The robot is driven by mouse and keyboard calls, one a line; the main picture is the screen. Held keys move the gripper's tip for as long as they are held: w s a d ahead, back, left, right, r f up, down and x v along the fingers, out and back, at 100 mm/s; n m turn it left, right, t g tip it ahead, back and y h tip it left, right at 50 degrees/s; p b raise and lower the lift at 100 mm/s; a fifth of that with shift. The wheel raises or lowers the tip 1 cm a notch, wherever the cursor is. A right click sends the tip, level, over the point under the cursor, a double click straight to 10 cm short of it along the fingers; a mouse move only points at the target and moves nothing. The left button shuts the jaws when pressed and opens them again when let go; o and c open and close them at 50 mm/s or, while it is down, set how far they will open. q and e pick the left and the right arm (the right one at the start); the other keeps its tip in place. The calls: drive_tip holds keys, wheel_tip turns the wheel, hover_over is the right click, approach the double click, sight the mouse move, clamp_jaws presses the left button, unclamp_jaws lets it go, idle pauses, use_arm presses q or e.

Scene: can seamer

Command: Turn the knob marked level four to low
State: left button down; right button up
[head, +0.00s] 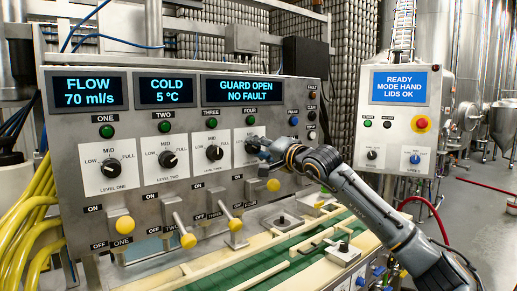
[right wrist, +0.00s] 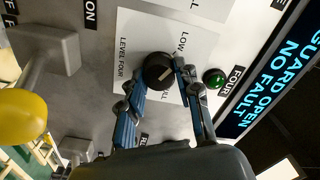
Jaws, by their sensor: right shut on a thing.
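The level four knob (right wrist: 158,71) is black and round with a white pointer line, on a white plate (right wrist: 128,45) lettered LEVEL FOUR and LOW. In the right wrist view its line slants up and right; the exact setting is hard to tell. In the head view this knob (head: 252,146) is partly behind my right gripper (head: 263,149). My right gripper (right wrist: 160,84) is shut on the knob, with its blue-grey fingers on either side. The MID mark is hidden by a finger. My left gripper is not in view.
Knobs for level one (head: 110,168), level two (head: 168,159) and level three (head: 214,152) are to the left. Yellow-tipped levers (head: 187,240) stick out below; one (head: 273,185) is close under my right gripper. A green conveyor (head: 250,268) runs in front.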

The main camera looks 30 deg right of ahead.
drive_tip(key=shift+f, duration=0.1)
drive_tip(key=o, duration=1.2)
drive_tip(key=shift+c, duration=0.2)
drive_tip(key=s, duration=1.2)
drive_tip(key=shift+d, duration=0.4)
